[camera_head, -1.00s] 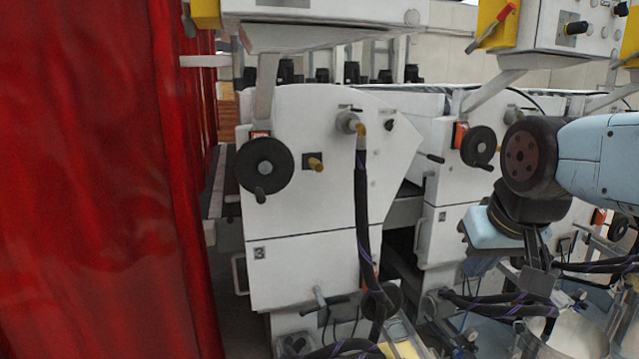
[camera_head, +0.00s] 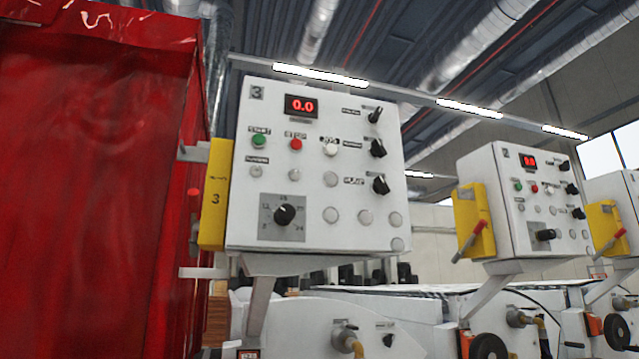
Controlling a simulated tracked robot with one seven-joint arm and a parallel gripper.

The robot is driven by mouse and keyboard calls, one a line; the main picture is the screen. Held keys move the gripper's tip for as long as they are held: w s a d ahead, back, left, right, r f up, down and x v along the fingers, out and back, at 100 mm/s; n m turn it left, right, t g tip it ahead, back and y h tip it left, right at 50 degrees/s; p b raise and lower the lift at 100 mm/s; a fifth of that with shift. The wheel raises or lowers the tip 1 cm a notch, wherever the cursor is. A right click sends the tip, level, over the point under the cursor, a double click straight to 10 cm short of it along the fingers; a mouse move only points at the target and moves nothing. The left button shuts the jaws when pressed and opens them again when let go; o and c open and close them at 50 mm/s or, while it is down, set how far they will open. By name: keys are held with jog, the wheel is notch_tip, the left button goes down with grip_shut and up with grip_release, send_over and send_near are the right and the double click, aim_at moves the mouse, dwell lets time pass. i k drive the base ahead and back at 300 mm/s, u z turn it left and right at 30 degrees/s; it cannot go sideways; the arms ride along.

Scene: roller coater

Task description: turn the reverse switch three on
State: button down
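Control box three (camera_head: 318,120), white with a "3" at its upper left, hangs above the machine near the middle of the view. Its red display (camera_head: 302,106) reads 0.0. Along its right side is a column of black switches: a top switch (camera_head: 375,115), a middle switch (camera_head: 378,148) and a lower switch (camera_head: 380,185). Their labels are too small to read surely, so I cannot tell which is the reverse switch. A green button, a red button and a large black dial (camera_head: 284,214) are also on this face. My gripper is not in view.
A red curtain-like wall (camera_head: 90,180) fills the left side, close to box three. A yellow box (camera_head: 214,195) with a red handle is on its left side. Control box two (camera_head: 530,200) hangs to the right, with another beyond. White machine bodies (camera_head: 400,318) stand below.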

aim_at(377, 150)
jog(key=z, duration=0.65)
jog(key=k, duration=1.1)
jog(key=u, duration=0.65)
jog(key=i, duration=1)
jog(key=z, duration=0.05)
